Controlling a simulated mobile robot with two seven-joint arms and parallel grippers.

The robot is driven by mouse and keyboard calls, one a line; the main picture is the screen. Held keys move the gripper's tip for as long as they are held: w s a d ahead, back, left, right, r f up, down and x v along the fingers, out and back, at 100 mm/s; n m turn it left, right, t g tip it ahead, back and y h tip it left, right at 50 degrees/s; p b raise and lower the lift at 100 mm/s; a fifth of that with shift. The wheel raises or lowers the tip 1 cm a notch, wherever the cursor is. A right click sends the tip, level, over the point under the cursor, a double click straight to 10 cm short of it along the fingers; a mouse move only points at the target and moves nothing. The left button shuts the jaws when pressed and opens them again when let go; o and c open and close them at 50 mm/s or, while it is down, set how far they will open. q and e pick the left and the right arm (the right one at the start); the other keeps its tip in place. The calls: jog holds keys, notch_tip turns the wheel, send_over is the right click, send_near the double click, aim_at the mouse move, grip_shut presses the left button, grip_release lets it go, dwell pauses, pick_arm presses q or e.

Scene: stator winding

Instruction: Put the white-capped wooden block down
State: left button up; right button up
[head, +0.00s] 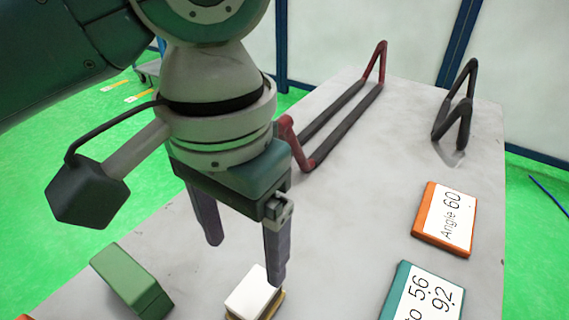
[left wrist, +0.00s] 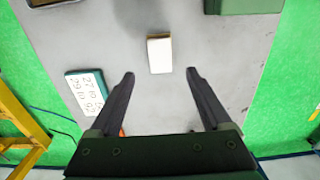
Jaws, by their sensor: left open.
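The white-capped wooden block (head: 251,292) rests on the grey table near the bottom of the head view. Its top is white and a thin wooden edge shows below it. In the left wrist view the block (left wrist: 160,56) lies just beyond the fingertips, centred between them in line. My left gripper (head: 245,262) points down, open and empty, close to the block. In the left wrist view its fingers (left wrist: 160,73) are spread wide, with bare table between them. The head view cannot settle the exact gap between fingertip and block. My right gripper is not in view.
A green block (head: 132,280) stands left of the white-capped block. An orange card (head: 445,217) and a teal card (head: 424,292) lie to the right. A red-and-black bent frame (head: 343,112) and a black one (head: 456,108) are farther back. The table middle is clear.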

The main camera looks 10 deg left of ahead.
pick_arm(q)
jog(key=s+d+f+t+h, duration=0.1)
jog(key=s+d+t+h, duration=0.15)
jog(key=s, duration=0.25)
jog(key=s+a+n+y, duration=0.1)
jog(key=s+a, duration=0.2)
jog(key=a, duration=0.3)
jog(key=s+a+f+n+t+y, duration=0.1)
jog(key=s+a, duration=0.3)
jog(key=a, duration=0.1)
jog(key=shift+a+f, duration=0.2)
jog(key=shift+a, duration=0.2)
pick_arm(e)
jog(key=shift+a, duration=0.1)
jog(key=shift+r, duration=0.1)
